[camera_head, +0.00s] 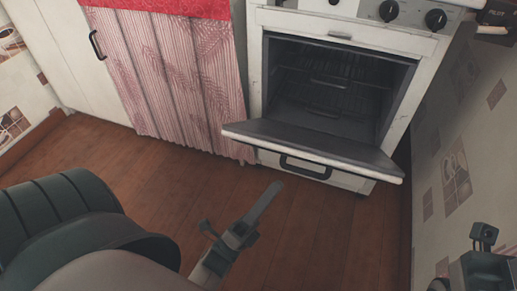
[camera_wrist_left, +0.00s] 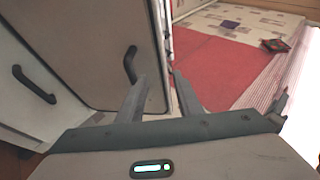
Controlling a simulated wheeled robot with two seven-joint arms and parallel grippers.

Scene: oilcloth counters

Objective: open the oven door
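The white oven (camera_head: 256,60) stands at the upper right in the head view. Its door (camera_head: 310,146) is swung down, close to level, and the dark cavity with its racks (camera_head: 325,85) is exposed. My left gripper (camera_head: 272,194) is over the floor in front of the door, left of its middle and apart from it in the picture. In the left wrist view its two fingers (camera_wrist_left: 160,80) are spread with nothing between them. Part of my right gripper (camera_head: 485,265) shows at the bottom right corner; its fingers cannot be made out.
Below the door is a drawer with a dark handle (camera_head: 305,168). A striped curtain (camera_head: 170,75) hangs left of the oven, beside a white cabinet with a black handle (camera_head: 97,45). A tiled wall (camera_head: 455,150) bounds the right. Wooden floor (camera_head: 330,235) is clear in front.

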